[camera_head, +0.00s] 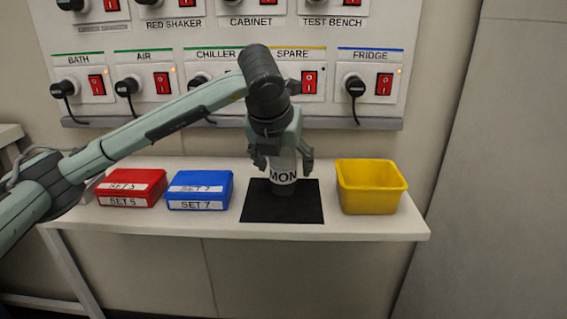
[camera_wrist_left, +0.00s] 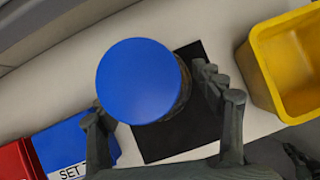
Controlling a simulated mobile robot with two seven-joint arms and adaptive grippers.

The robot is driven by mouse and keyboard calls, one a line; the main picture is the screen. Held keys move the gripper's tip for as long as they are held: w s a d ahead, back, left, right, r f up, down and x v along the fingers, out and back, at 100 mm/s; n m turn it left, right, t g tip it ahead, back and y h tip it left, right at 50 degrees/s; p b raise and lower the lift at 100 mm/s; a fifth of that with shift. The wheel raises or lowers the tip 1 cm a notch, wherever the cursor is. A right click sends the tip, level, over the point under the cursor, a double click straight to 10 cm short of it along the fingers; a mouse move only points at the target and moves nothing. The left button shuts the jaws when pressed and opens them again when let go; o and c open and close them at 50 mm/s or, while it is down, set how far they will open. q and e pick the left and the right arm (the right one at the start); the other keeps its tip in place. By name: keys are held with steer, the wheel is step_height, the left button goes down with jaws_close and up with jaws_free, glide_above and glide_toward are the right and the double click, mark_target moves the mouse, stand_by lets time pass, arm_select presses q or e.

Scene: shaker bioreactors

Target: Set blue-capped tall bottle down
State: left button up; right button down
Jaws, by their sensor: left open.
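The tall bottle (camera_head: 284,172) stands upright on the black mat (camera_head: 257,212), with a white label reading "MON" partly visible. Its blue cap (camera_wrist_left: 138,80) fills the middle of the left wrist view; in the head view my gripper hides it. My left gripper (camera_head: 281,160) is above and around the bottle's upper part, with its fingers spread. In the left wrist view the open fingers (camera_wrist_left: 160,118) lie on either side of the bottle, with a gap visible at the right finger. The black mat (camera_wrist_left: 165,142) also shows there under the bottle. My right gripper is not in view.
A yellow bin (camera_head: 370,189) stands right of the mat. A blue box (camera_head: 200,190) labelled SET 7 and a red box (camera_head: 131,188) stand on the left. A wall panel (camera_head: 230,123) with switches and plugs rises behind the white shelf (camera_head: 350,231).

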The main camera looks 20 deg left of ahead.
arm_select(q)
steer(key=v, duration=1.2)
steer(key=shift+r, duration=0.1)
